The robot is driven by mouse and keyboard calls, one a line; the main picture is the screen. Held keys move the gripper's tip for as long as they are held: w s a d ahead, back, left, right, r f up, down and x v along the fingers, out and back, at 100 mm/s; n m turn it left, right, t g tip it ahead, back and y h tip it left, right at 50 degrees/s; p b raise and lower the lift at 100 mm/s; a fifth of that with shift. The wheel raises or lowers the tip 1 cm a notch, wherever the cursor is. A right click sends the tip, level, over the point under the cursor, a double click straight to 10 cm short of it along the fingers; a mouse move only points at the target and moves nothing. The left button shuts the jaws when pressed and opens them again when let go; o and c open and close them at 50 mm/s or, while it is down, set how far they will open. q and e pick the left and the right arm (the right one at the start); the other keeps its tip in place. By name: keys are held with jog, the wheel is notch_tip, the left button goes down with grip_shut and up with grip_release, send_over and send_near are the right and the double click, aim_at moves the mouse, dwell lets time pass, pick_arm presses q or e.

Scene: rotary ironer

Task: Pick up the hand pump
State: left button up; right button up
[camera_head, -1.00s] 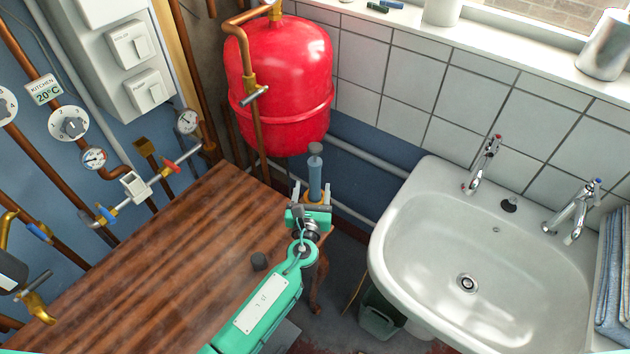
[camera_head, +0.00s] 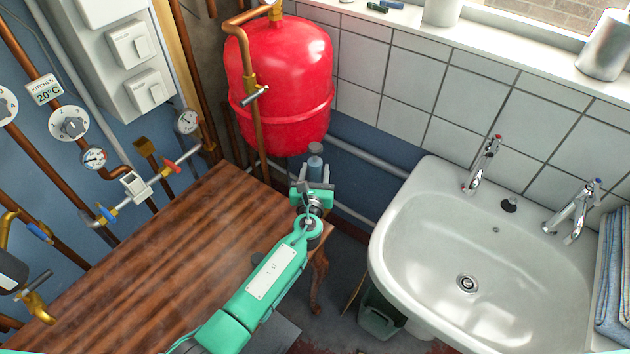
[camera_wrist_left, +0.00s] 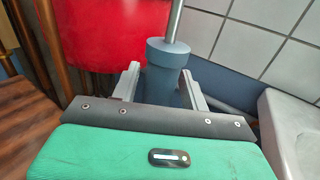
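The hand pump (camera_head: 315,165) is a blue-grey upright cylinder with a dark top, beyond the table's far right corner and below the red tank. In the left wrist view, its grey collar (camera_wrist_left: 166,54) and metal rod stand between the fingers. My left gripper (camera_head: 314,176) has its fingers on either side of the pump body, spread apart. Whether either finger touches the pump is unclear. The lower part of the pump is hidden behind my gripper. My right gripper is not in view.
A red tank (camera_head: 285,85) with a copper pipe stands just behind the pump. The wooden table (camera_head: 150,260) lies under my left arm. A white sink (camera_head: 480,250) is to the right. Pipes with gauges and valves line the left wall.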

aim_at(315, 146)
pick_arm(q)
jog(key=c, duration=0.8)
jog(key=shift+r, duration=5.05)
jog(key=shift+f, duration=3.55)
jog(key=shift+f, duration=1.5)
jog(key=o, duration=0.9)
